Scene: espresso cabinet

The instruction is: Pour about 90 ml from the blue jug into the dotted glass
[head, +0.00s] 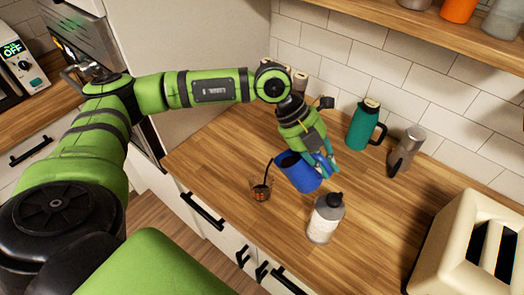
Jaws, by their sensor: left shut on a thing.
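My left gripper (326,165) is shut on the blue jug (299,174) at its right side. The jug is tilted, with its mouth toward the left. A thin dark stream runs from its lip down into a small clear glass (261,192) on the wooden counter. Dark liquid shows in the glass; its dots are too small to make out. The jug is held just above and to the right of the glass, apart from it. My right gripper is out of view.
A grey-white bottle with a dark cap (325,218) stands close in front of the jug. A green jug (363,126) and a grey metal vessel (404,151) stand behind, near the tiled wall. A cream toaster (455,245) is at right. The counter's front edge is near the glass.

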